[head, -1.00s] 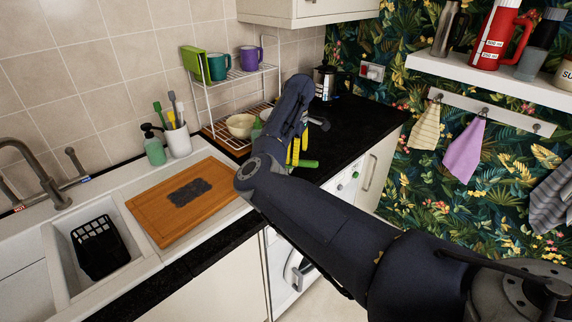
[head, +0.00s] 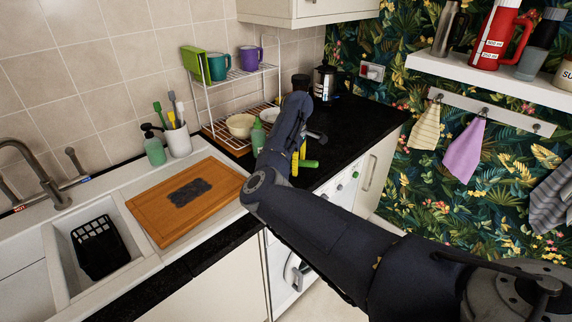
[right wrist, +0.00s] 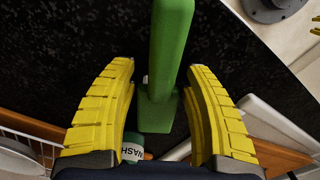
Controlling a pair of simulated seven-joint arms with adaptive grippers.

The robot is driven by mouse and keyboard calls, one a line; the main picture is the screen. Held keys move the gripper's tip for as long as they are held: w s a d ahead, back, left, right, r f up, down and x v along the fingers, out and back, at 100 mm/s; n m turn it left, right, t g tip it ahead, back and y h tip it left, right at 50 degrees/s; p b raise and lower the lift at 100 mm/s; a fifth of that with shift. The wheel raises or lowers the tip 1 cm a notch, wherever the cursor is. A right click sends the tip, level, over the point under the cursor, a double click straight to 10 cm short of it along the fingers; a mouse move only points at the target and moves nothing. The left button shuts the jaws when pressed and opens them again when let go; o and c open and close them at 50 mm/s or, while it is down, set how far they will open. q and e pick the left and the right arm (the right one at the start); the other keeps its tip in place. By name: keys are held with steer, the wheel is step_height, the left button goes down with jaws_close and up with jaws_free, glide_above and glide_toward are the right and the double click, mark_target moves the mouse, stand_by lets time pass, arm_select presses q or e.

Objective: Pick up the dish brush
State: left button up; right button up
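A green object (right wrist: 168,60) with a long handle, which looks like the dish brush, lies over the black worktop. In the right wrist view it runs between the yellow fingers of my right gripper (right wrist: 160,100). The fingers are open, with a gap on each side of it. In the head view its green end (head: 309,163) shows just right of my right gripper (head: 297,165); my arm hides the rest. I cannot tell the bristles. My left gripper is not in view.
A green bottle (head: 258,138) stands close by on the left, its label (right wrist: 132,152) showing below the fingers. A rack (head: 238,73) with mugs and a bowl (head: 240,126) stands behind. A white pot (head: 178,140) holds several brushes beside the chopping board (head: 160,215).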

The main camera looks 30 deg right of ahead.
steer(key=c, duration=1)
step_height(320, 180, up, 20)
stand_by(0.3)
